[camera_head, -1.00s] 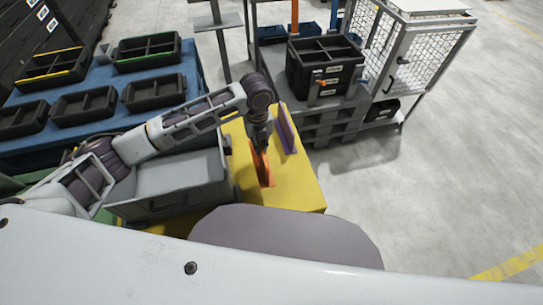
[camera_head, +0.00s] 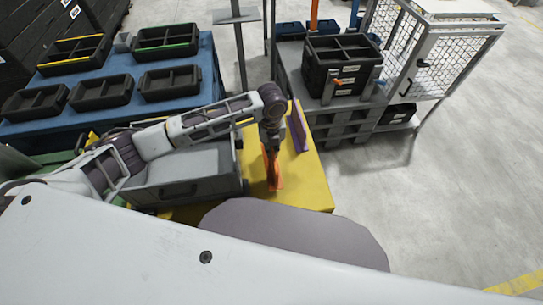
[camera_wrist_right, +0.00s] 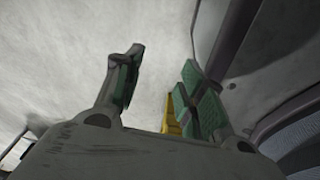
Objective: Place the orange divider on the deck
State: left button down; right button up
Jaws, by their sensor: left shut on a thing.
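The yellow deck (camera_head: 312,188) lies below and ahead of me. My left gripper (camera_head: 271,148) points down over it and is shut on the orange divider (camera_head: 275,178). The divider is upright, with its lower edge at or just above the deck; I cannot tell if it touches. A purple divider (camera_head: 298,127) stands on the deck, behind and to the right of the orange one. My right gripper (camera_wrist_right: 160,82) shows only in the right wrist view, with its green-padded fingers apart and nothing held between them.
A grey bin (camera_head: 185,185) stands left of the orange divider, under my left arm. A blue table (camera_head: 195,98) with several black trays is at the back left. A black crate (camera_head: 330,75) and a mesh cage (camera_head: 430,55) stand at the back right. Grey floor (camera_head: 430,200) is clear on the right.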

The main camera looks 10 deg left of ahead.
pick_arm(q)
jog(key=shift+f, duration=0.55)
notch_tip(320, 180, down, 3)
jog(key=shift+b, duration=0.3)
jog(key=shift+f, duration=0.45)
pick_arm(e)
jog(key=shift+w+a+r, duration=0.1)
jog(key=shift+w+a, duration=0.1)
jog(key=shift+w, duration=0.25)
jog(key=shift+w+a+r, duration=0.1)
jog(key=shift+w+a, duration=0.1)
jog(key=shift+w, duration=0.2)
pick_arm(q)
jog(key=shift+f, duration=0.1)
pick_arm(e)
jog(key=shift+s+d+f, duration=0.1)
jog(key=shift+s, duration=0.1)
pick_arm(q)
jog(key=c, duration=1.6)
grip_release()
pick_arm(e)
jog(key=shift+s+f, duration=0.1)
jog(key=shift+s, duration=0.15)
pick_arm(q)
jog(key=shift+o, duration=0.2)
pick_arm(e)
jog(key=shift+w, duration=0.1)
